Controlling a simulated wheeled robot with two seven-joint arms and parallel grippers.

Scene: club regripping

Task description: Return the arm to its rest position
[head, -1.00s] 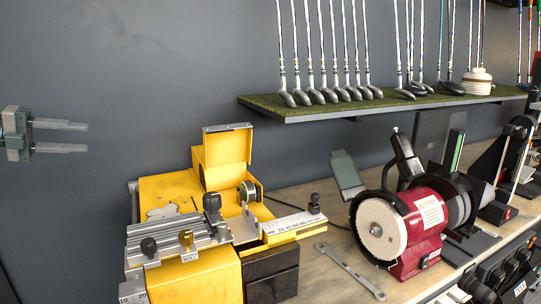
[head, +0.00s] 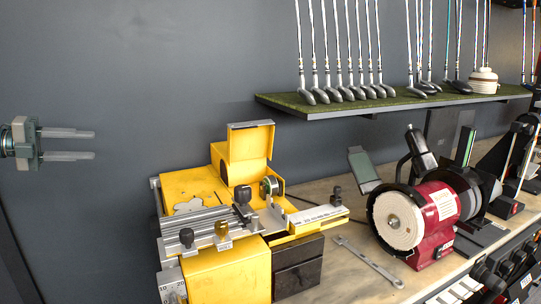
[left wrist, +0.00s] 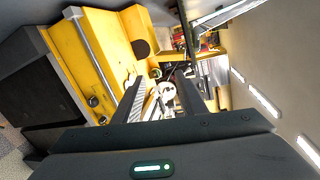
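My left gripper (head: 94,144) is at the left edge of the head view, in front of the dark grey wall. Its two fingers point right and stand apart with nothing between them. It is left of the yellow machine (head: 190,184) and touches nothing there. In the left wrist view its two dark fingers (left wrist: 170,98) are also apart, with parts of the workshop seen beyond them. My right gripper does not show in either view.
A wooden bench (head: 335,265) carries the yellow machine, a red grinder (head: 440,204) and a flat wrench (head: 370,262). A green-topped shelf (head: 285,100) with several golf clubs (head: 345,93) hangs above. The wall area around my left gripper is clear.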

